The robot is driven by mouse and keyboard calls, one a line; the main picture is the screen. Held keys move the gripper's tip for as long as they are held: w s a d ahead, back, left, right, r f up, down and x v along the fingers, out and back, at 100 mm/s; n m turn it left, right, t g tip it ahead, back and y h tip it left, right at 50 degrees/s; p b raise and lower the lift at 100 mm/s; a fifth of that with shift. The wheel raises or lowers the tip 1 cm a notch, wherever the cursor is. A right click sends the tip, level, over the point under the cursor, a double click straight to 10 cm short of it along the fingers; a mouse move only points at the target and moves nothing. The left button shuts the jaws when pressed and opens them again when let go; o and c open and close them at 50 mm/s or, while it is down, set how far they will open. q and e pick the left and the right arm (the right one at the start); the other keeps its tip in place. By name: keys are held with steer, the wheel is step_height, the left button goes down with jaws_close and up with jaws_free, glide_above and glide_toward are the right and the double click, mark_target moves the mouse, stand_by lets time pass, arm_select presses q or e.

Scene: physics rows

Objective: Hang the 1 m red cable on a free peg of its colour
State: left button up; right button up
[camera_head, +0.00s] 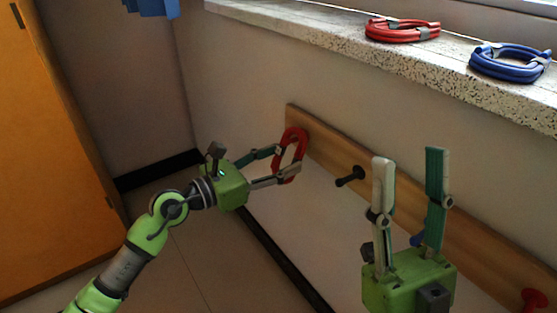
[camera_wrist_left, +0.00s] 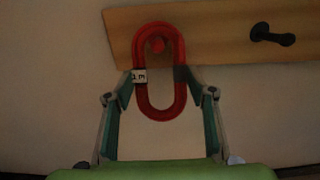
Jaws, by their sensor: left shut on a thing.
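My left gripper (camera_head: 287,160) is shut on a red cable coil (camera_head: 301,145) at the left end of a wooden peg board (camera_head: 321,150). In the left wrist view the red coil (camera_wrist_left: 160,113) hangs upright between the fingers, with a tag (camera_wrist_left: 139,76) that seems to read 1 m. A red peg (camera_wrist_left: 157,45) shows inside the upper part of its loop; I cannot tell how far it passes through. Another red peg (camera_head: 535,299) at the board's right end is bare. My right gripper (camera_head: 410,160) is open and empty, pointing up before the board.
A bare black peg (camera_head: 350,177) stands right of the coil. A blue peg (camera_head: 416,240) is mostly hidden behind my right gripper. A second red coil (camera_head: 401,31) and a blue coil (camera_head: 509,63) lie on the speckled sill (camera_head: 345,47). An orange cabinet (camera_head: 50,160) stands left.

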arm_select(q)
steer(key=o, duration=1.2)
